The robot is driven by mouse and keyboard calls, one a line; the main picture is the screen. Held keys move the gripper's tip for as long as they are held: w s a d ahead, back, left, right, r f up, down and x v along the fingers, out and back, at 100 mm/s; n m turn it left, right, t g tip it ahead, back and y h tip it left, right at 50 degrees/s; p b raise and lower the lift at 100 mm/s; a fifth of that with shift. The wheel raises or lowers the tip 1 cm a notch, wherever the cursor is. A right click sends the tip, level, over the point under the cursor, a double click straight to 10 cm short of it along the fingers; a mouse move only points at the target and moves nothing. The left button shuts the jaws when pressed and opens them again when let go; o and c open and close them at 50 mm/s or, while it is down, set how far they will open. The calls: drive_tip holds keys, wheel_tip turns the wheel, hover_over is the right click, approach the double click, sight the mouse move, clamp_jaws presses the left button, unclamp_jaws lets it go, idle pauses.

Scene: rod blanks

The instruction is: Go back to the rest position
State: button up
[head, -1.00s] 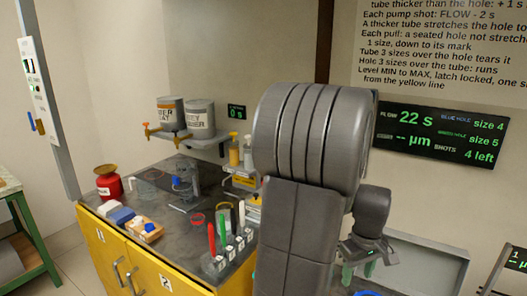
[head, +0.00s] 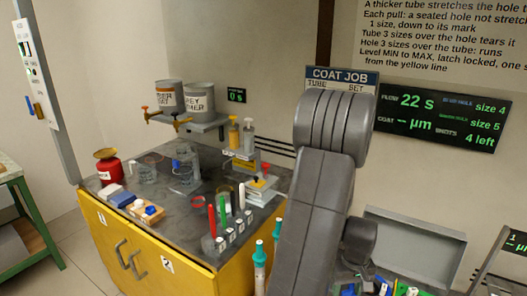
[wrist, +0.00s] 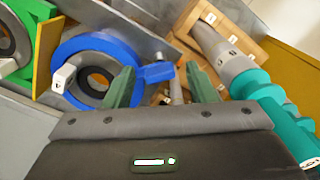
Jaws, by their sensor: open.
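My gripper (wrist: 160,72) shows in the wrist view with its two green fingers apart and nothing held between them. A blue ring-shaped holder (wrist: 88,50) with a side handle and a small white tag lies beyond the fingers, left of centre. A similar green holder (wrist: 45,45) is at the far left, partly cut off. A grey and teal tool (wrist: 235,72) lies to the right of the right finger. In the head view my arm fills the middle, and I cannot make out the gripper there.
The yellow workbench (head: 185,262) stands left of my arm. A grey open lid (head: 415,240) is at right.

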drive_tip(key=m+p, duration=0.2)
drive_tip(key=m, duration=0.5)
drive_tip(key=shift+r+p, duration=0.15)
drive_tip(key=shift+p, duration=0.2)
wheel_tip(320, 180, up, 11)
idle(0.5)
